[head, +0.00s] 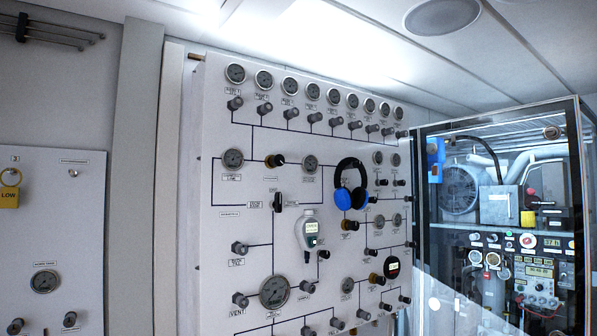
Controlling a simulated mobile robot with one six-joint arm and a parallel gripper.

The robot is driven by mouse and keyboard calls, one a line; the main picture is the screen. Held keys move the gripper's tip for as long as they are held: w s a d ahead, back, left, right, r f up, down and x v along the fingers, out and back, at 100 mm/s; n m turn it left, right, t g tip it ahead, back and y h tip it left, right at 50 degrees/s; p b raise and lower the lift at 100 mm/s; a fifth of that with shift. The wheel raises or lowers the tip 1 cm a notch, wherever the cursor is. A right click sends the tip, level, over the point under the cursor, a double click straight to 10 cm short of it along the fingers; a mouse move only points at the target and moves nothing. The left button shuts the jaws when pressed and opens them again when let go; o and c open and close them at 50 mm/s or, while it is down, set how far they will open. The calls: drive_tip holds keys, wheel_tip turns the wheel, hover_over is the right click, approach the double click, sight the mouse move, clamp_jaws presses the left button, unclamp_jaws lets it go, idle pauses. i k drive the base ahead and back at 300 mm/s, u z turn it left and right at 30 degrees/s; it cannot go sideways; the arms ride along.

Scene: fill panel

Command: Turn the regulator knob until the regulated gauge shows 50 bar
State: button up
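A white fill panel (222,120) carries gauges and knobs joined by black lines. Labels are too small to tell which is the regulator knob or the regulated gauge. Needle readings cannot be made out. My gripper is not in view.
Black headphones with blue cups (350,185) hang on the panel. A handheld meter (309,231) hangs left of them. A large gauge (274,292) is below. A glass-fronted machine cabinet (500,115) stands right; a yellow LOW tag (9,197) hangs left.

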sight(277, 160)
drive_tip(key=u, duration=0.05)
drive_tip(key=i, duration=0.9)
drive_tip(key=z, duration=2.15)
drive_tip(key=k, duration=1.2)
drive_tip(key=u, duration=1.2)
drive_tip(key=i, duration=0.3)
drive_tip(key=u, duration=0.1)
